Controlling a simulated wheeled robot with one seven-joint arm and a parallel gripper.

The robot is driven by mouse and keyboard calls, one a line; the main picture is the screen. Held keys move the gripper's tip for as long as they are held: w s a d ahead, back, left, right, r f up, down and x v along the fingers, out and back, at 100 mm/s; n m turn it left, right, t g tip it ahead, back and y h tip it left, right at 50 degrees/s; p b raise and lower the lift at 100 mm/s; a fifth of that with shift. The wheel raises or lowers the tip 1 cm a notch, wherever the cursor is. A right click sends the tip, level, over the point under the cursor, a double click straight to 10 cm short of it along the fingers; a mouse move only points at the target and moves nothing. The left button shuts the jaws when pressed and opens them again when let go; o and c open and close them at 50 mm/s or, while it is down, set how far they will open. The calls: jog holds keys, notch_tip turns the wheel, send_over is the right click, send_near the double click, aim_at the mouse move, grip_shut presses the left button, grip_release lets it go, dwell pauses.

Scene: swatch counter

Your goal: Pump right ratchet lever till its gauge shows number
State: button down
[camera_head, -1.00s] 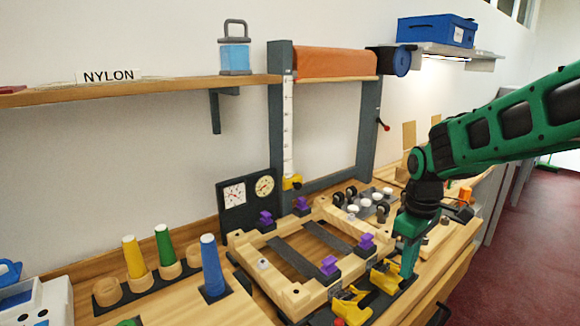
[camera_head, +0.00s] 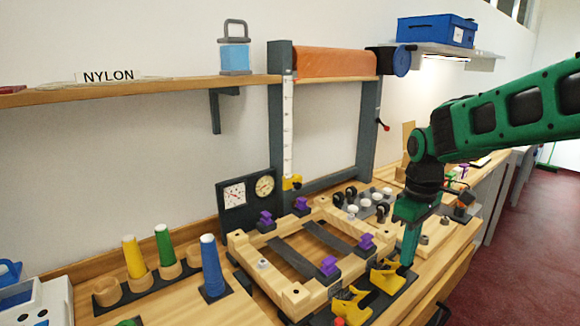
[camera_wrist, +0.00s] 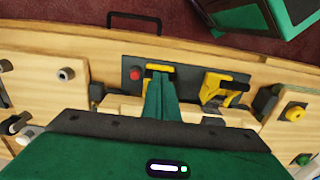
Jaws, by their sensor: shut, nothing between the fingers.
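Two yellow ratchet levers stand at the front of the bench in the head view. The right lever (camera_head: 388,276) is beside my gripper (camera_head: 404,268), and the left lever (camera_head: 350,307) is nearer the camera. My gripper is shut and empty, pointing down at the right lever's side; I cannot tell whether it touches. In the wrist view the fingers (camera_wrist: 164,80) overlap one yellow lever (camera_wrist: 160,68), with the other lever (camera_wrist: 222,88) to the right. Two round gauges, left (camera_head: 235,194) and right (camera_head: 265,186), are on a dark panel; their readings are too small to read.
A wooden frame (camera_head: 238,240) with purple clamps lies behind the levers. Yellow, green and blue cones (camera_head: 212,268) stand at left. A red knob (camera_wrist: 136,73) is near one lever in the wrist view. A drawer handle (camera_wrist: 134,18) sticks out at the bench front.

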jog(key=shift+r, duration=2.35)
jog(key=s+d+f+m, duration=0.2)
jog(key=s+d+m, duration=0.2)
jog(key=s, duration=0.4)
jog(key=s+d+f+m, duration=0.2)
jog(key=s+d+m, duration=0.3)
jog(key=s, duration=0.4)
jog(key=s+d+f+m, duration=0.2)
jog(key=s+d+m, duration=0.3)
jog(key=s, duration=0.4)
jog(key=shift+f, duration=0.3)
